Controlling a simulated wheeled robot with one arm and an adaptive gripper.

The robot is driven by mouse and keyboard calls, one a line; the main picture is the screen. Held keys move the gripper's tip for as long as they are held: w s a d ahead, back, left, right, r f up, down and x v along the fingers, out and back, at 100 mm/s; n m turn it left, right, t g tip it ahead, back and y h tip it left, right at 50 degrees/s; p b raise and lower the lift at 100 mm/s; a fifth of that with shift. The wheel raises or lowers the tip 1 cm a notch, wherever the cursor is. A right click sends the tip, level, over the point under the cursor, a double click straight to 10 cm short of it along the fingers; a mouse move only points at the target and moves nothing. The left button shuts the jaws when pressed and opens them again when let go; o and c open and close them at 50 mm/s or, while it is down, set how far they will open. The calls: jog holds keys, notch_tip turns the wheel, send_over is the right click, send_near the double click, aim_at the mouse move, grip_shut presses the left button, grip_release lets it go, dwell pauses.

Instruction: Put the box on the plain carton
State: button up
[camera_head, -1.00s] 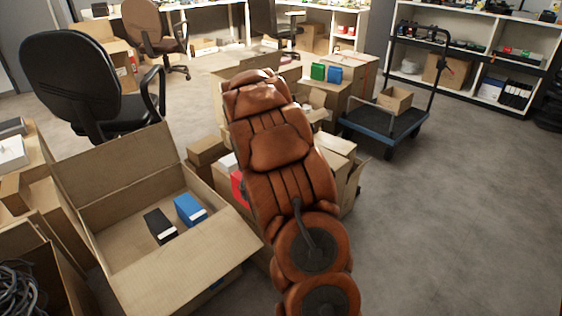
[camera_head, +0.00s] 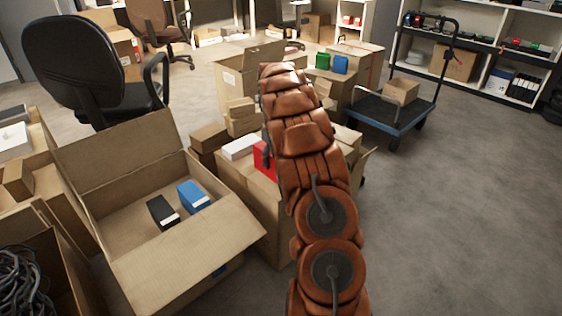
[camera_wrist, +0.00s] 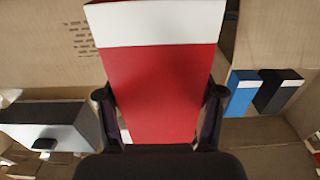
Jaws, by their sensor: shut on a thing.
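The red box with a white end band (camera_wrist: 160,90) fills the middle of the wrist view. My gripper (camera_wrist: 160,97) is shut on it, one finger at each side. In the head view a part of the red box (camera_head: 263,159) shows left of my arm, which hides the rest and most of my gripper. Below and left of it a carton (camera_head: 252,207) stands, with a white box (camera_head: 240,147) on top. Several brown cartons are in view, and I cannot tell for sure which is the plain one.
A large open carton (camera_head: 110,160) at left holds a black box (camera_head: 162,212) and a blue box (camera_head: 193,197). A cart (camera_head: 385,118) with a small carton stands at back right. The floor at right is clear. Green and blue boxes sit on a farther carton.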

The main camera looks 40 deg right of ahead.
jog(key=shift+w+d+f+b, duration=0.3)
jog(key=shift+d+f+b, duration=0.1)
jog(key=shift+d+f, duration=0.3)
jog(key=shift+w+d+f+b, duration=0.3)
jog(key=shift+d+f, duration=0.3)
jog(key=shift+d, duration=0.25)
jog(key=shift+w+d+f+b, duration=0.25)
jog(key=shift+d+f+b, duration=0.2)
jog(key=shift+d+f, duration=0.25)
jog(key=o, duration=1.6)
jog(key=shift+f, duration=0.1)
jog(key=shift+c, duration=0.2)
notch_tip(320, 180, up, 12)
jog(key=p, duration=0.3)
jog(key=shift+p, duration=0.35)
